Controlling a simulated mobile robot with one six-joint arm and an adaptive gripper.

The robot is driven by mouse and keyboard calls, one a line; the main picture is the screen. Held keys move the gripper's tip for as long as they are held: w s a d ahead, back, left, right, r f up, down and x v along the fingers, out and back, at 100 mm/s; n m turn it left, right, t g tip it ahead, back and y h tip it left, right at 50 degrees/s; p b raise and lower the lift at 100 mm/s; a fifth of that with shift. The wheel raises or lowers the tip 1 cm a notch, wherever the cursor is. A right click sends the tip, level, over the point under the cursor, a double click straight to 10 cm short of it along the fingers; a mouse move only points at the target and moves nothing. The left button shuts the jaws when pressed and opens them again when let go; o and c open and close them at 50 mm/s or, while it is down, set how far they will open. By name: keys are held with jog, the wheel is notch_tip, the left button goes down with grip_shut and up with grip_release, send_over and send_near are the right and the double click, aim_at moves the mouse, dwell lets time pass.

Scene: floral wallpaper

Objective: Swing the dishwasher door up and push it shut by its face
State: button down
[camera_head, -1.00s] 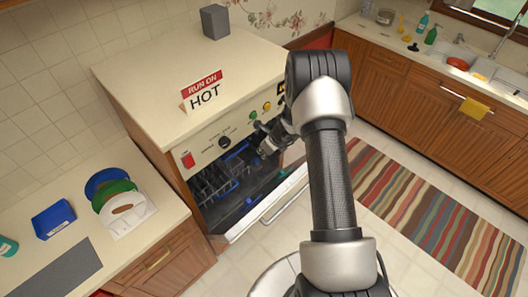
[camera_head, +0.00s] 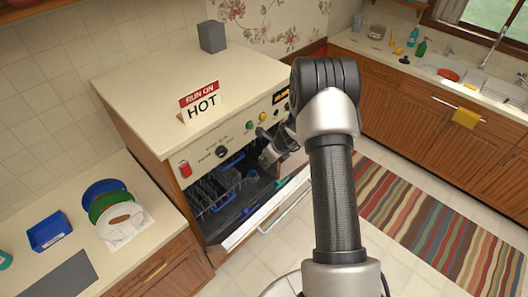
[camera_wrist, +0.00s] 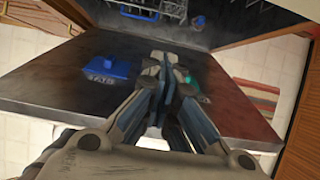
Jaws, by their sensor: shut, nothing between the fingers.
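The dishwasher (camera_head: 222,142) has its door (camera_head: 240,235) hanging open, with the dark inner face and pale top edge showing in the head view. In the wrist view the dark inner face of the door (camera_wrist: 60,85) spreads below the gripper. My gripper (camera_wrist: 165,62) is shut and empty over this inner face, pointing toward the tub. In the head view my gripper (camera_head: 268,158) is at the tub opening under the control panel, partly hidden by my arm. I cannot tell if it touches the door. The outer face of the door is mostly out of sight.
A blue item (camera_wrist: 112,70) and a green item (camera_wrist: 188,82) show at the door's inner face. A "RUN ON HOT" sign (camera_head: 200,100) stands on top. A striped rug (camera_head: 430,215) lies on open floor at right.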

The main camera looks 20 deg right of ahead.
notch_tip(320, 180, up, 4)
jog(key=w, duration=0.2)
jog(key=y+b, duration=0.2)
jog(key=b, duration=0.8)
send_near(288, 188)
jog(key=x, duration=0.4)
jog(key=shift+f, duration=0.3)
jog(key=s+d+f+t+b, duration=0.3)
jog(key=s+f+b, duration=0.2)
jog(key=s+b, duration=0.35)
jog(key=s+d+f+t+b, duration=0.3)
jog(key=s+f+b, duration=0.2)
jog(key=s+b, duration=0.35)
jog(key=w+a+f+b, duration=0.1)
jog(key=w+a, duration=0.1)
jog(key=w, duration=0.3)
jog(key=w+a+f+b, duration=0.1)
jog(key=w+a+f, duration=0.1)
jog(key=w, duration=0.4)
jog(key=shift+w+f, duration=0.25)
jog(key=shift+f, duration=0.05)
